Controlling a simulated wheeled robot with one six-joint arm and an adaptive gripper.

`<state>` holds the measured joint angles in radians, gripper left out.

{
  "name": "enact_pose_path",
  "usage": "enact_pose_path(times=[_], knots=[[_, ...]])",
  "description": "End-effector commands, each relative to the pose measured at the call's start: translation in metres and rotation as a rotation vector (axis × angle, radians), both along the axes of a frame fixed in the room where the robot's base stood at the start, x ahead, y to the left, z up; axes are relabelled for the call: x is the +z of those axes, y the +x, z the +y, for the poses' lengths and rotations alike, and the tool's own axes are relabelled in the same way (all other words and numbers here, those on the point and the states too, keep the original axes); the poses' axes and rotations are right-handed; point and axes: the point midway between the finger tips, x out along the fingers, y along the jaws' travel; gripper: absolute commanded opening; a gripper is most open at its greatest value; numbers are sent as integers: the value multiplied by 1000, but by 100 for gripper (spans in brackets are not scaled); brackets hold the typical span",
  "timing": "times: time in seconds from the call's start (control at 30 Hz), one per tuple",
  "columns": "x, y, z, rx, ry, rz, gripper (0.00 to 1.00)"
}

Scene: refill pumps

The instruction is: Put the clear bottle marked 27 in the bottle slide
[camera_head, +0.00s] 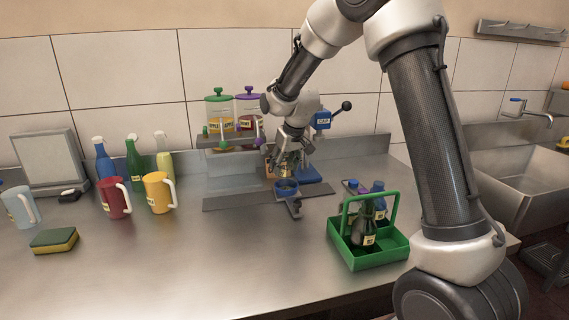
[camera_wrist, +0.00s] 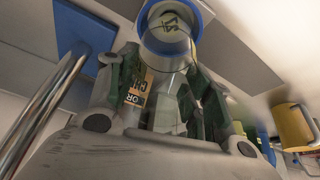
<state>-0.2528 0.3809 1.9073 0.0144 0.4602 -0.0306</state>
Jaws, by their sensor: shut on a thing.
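My gripper (camera_head: 285,162) points down at the back middle of the counter. In the wrist view, its fingers (camera_wrist: 160,92) are shut on a clear bottle (camera_wrist: 165,75) with a pale label reading 27. The bottle slide (camera_head: 287,187) has a blue ring, directly below my gripper. This ring (camera_wrist: 204,17) also shows in the wrist view, around the far end of the bottle. I cannot tell how deep the bottle sits in it. My fingers hide most of the bottle in the head view.
A green carrier (camera_head: 367,262) with dark and blue bottles stands front right. Dispensers with a green lid (camera_head: 218,96) and a purple lid (camera_head: 248,98) are behind. The front middle counter is clear.

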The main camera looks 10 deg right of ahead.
Motion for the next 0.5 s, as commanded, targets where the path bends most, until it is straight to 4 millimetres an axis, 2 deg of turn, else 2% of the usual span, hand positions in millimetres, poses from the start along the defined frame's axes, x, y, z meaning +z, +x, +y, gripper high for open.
enact_pose_path(times=[0.4,0.43,0.5], knots=[[-6,0,0,0,0,0,18],[-6,0,0,0,0,-1,54],[-6,0,0,0,0,-1,67]])
